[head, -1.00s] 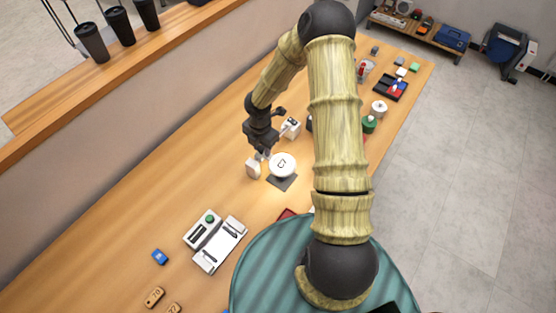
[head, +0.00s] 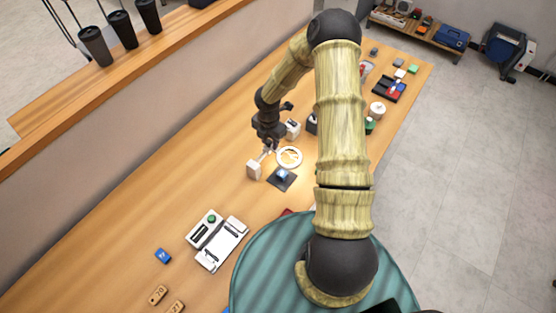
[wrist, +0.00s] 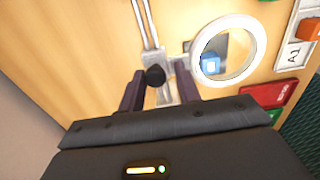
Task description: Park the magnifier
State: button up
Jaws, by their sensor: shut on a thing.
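The magnifier is a white ring lens (head: 289,157) on a thin arm, with a white block base (head: 254,170) on the table. In the wrist view its ring (wrist: 254,62) is right of my fingers, and its grey bracket with a black knob (wrist: 155,76) lies between them. My gripper (head: 267,149) is shut on the magnifier at this bracket; it also shows in the wrist view (wrist: 163,88). A dark square pad (head: 290,185) with a blue block (head: 282,175) lies just below the ring in the head view. Through the lens, the wrist view shows the blue block.
A grey-white device with a green button (head: 205,229) and a white case (head: 222,245) lie nearer on the table. The wall with a ledge of dark cups (head: 121,28) borders the left. Bare table lies left of the base.

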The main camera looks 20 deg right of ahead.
jog(key=shift+w+d+f+p, duration=0.25)
jog(key=shift+w+d+p, duration=0.25)
jog(key=shift+d, duration=0.4)
jog(key=shift+w+d+f+p, duration=0.25)
jog(key=shift+w+d+p, duration=0.2)
jog(key=shift+w+d, duration=0.3)
jog(key=shift+w+d+f+p, duration=0.25)
jog(key=shift+w+d+p, duration=0.2)
jog(key=shift+d, duration=0.55)
jog(key=o, duration=0.6)
jog(key=shift+a+f, duration=0.1)
jog(key=shift+w+d+r+p, duration=0.1)
jog(key=shift+w+r+p, duration=0.05)
jog(key=shift+r+p, duration=0.3)
jog(key=shift+w+d+r+p, duration=0.1)
jog(key=shift+w+r+p, duration=0.05)
jog(key=shift+r+p, duration=0.3)
jog(key=r+p, duration=0.1)
jog(key=r, duration=0.1)
jog(key=r+p, duration=0.2)
jog(key=r, duration=0.1)
jog(key=shift+w+r, duration=0.2)
jog(key=shift+r, duration=0.1)
